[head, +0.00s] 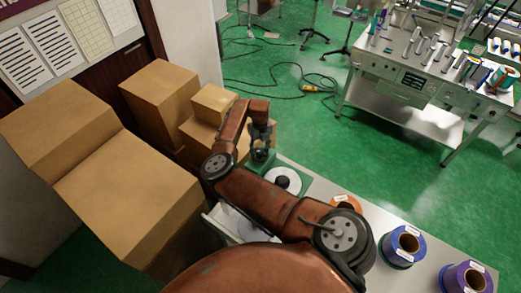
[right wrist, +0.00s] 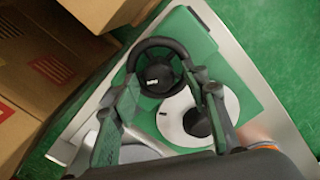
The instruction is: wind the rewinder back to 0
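The rewinder is a green unit on the bench, seen in the head view as a green base (head: 295,191) with a white disc (head: 283,180) and black hub. In the right wrist view it shows a black ring-shaped handwheel (right wrist: 160,45) beside the white disc (right wrist: 222,103). No scale or number is legible. My right gripper (head: 262,147) reaches over the unit's far left part. In the wrist view its two fingers (right wrist: 162,72) are spread apart, one at each side of the handwheel. Whether they touch the rim I cannot tell. My left gripper is not in view.
Cardboard boxes (head: 135,205) are stacked left of the bench. Orange, blue (head: 404,247) and purple (head: 466,279) spools stand on the bench at right. A metal workstation (head: 420,75) stands at the back right. The green floor between is mostly clear, with black cables (head: 290,80).

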